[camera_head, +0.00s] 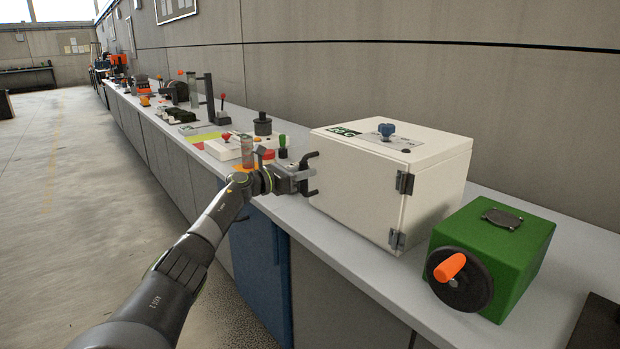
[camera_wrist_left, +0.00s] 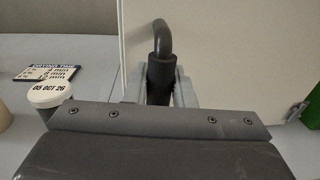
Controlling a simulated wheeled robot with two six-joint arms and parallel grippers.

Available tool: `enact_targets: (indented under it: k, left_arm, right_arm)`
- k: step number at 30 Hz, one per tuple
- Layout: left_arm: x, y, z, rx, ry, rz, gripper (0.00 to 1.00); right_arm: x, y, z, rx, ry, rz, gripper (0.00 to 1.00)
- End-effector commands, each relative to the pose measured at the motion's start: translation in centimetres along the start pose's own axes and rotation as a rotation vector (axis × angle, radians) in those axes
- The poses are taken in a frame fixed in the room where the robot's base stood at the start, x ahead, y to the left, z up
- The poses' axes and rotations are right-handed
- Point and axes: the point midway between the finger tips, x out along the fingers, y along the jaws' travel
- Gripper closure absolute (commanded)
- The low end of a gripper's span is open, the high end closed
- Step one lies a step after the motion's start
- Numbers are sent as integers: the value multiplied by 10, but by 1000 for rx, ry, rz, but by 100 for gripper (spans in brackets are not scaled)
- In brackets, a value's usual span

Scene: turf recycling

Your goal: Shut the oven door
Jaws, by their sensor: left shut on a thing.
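The oven is a white box (camera_head: 430,153) on the counter, with a blue knob on top. Its white door (camera_head: 352,188) faces the aisle, with two dark hinges along its right edge. The door looks flush or nearly flush with the body; a small gap cannot be ruled out. A black bar handle (camera_head: 312,158) is at the door's left edge. My left gripper (camera_head: 305,180) is shut on this handle. In the left wrist view the curved dark handle (camera_wrist_left: 161,40) rises from between the fingers (camera_wrist_left: 160,88), with the white door behind. My right gripper is not in view.
A green box (camera_head: 505,250) with a black wheel and orange grip stands right of the oven. Left of it are a black-topped item (camera_head: 263,125), a green-knobbed lever (camera_head: 282,145) and several other devices along the counter. The floor (camera_head: 70,200) at left is clear.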

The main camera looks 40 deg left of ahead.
Motion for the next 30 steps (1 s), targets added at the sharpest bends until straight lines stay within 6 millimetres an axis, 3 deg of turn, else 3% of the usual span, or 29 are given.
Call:
enact_targets:
  k: [5,6,10,22,30]
  left_arm:
    - [-1,1,-2,-2,2,2,100]
    - [-1,1,-2,-2,2,2,75]
    - [-1,1,-2,-2,2,2,58]
    - [-7,2,-2,1,2,3,58]
    - [-43,2,-3,4,5,4,58]
  right_arm:
    - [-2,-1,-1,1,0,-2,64]
    - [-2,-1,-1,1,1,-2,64]
    - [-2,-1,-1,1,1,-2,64]
    - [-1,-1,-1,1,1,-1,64]
    - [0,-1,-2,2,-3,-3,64]
